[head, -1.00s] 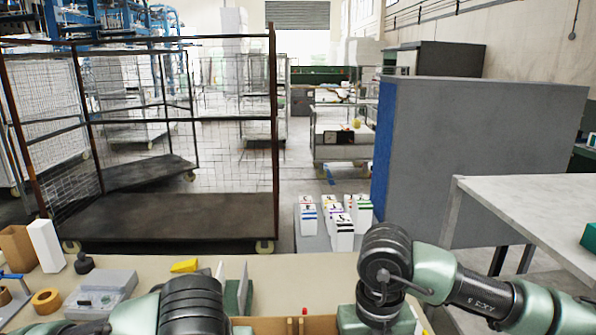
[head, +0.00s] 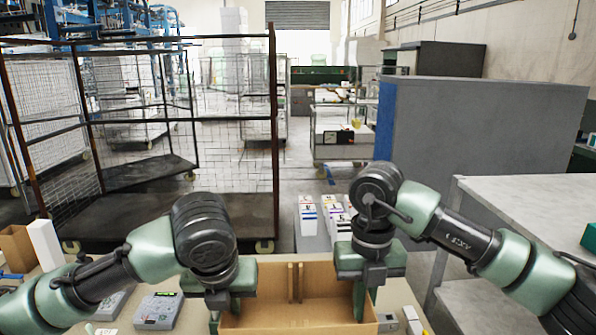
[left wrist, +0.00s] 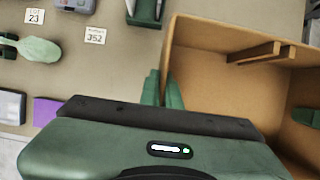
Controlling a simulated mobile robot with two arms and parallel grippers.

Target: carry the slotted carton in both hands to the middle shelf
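The slotted carton (head: 325,315) is an open brown box with two upright divider strips (head: 295,282) at its far wall. It is in the bottom middle of the head view. My left gripper (head: 225,312) has its fingers astride the left wall, one inside and one outside, and looks closed on it. The left wrist view also shows the fingers (left wrist: 160,90) close against the carton's wall (left wrist: 210,35). My right gripper (head: 367,292) grips the right wall. The carton looks raised above the bench; its underside is hidden. I cannot tell which surface is the middle shelf.
The beige bench (head: 405,292) holds small items and labels around the carton. A wire cage trolley (head: 150,215) stands beyond at the left. White boxes (head: 309,215) stand behind the bench. A grey cabinet (head: 485,130) and a light table (head: 525,200) are at the right.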

